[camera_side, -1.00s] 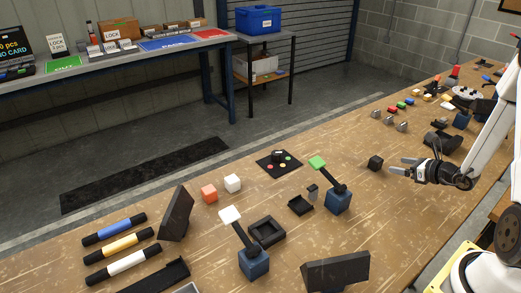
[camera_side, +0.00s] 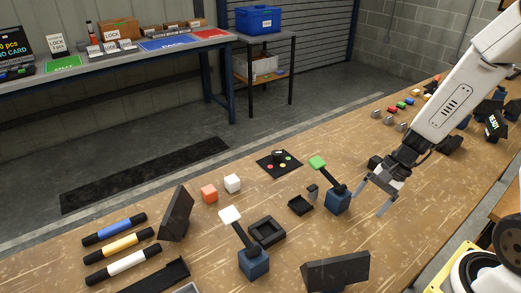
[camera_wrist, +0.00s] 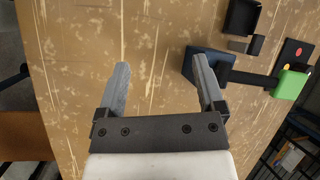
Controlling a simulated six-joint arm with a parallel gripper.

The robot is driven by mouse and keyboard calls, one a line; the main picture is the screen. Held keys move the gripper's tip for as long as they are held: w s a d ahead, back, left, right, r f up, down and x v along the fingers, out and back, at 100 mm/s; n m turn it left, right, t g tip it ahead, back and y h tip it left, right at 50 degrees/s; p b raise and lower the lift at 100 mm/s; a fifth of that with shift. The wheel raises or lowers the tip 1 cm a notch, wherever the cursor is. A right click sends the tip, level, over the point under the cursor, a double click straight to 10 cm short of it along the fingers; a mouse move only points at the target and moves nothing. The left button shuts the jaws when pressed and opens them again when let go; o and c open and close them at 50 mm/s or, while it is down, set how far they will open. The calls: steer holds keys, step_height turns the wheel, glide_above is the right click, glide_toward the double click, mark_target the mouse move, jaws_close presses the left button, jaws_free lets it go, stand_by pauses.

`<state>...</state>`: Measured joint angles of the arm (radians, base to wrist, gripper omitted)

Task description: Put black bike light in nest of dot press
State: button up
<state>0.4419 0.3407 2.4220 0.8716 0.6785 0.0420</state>
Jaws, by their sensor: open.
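My gripper (camera_side: 372,197) is open and empty, fingers pointing down, just right of a press with a blue base (camera_side: 338,202) and green-tipped lever (camera_side: 317,162). In the wrist view bare wood shows between the fingers (camera_wrist: 162,78), and the blue base (camera_wrist: 207,64) is close to the right finger. A small open black tray (camera_side: 300,205) lies left of this press. A second press has a blue base (camera_side: 253,264) and white-tipped lever, near a black square frame (camera_side: 267,231). A small black block (camera_side: 375,161), possibly the bike light, sits behind my gripper, partly hidden. No label tells which press is the dot press.
Dark upright panels (camera_side: 176,213) and (camera_side: 335,271) stand on the table. Bare wood is free in front of my gripper.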

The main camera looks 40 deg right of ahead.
steer(key=a+r+n+h, duration=0.1)
steer(key=n, duration=0.2)
steer(key=a+r+n+h, duration=0.1)
steer(key=n+h, duration=0.1)
steer(key=n, duration=0.2)
steer(key=r+n+h, duration=0.1)
steer(key=n, duration=0.3)
steer(key=shift+s+a+r+h, duration=0.15)
steer(key=shift+s+a+h, duration=0.2)
steer(key=shift+a+h, duration=0.05)
steer(key=shift+o, duration=0.2)
steer(key=n, duration=0.1)
steer(key=a+r+n+t, duration=0.1)
steer(key=n, duration=0.1)
steer(key=shift+w+r+h, duration=0.25)
steer(key=shift+w+h, duration=0.15)
steer(key=shift+o, duration=0.3)
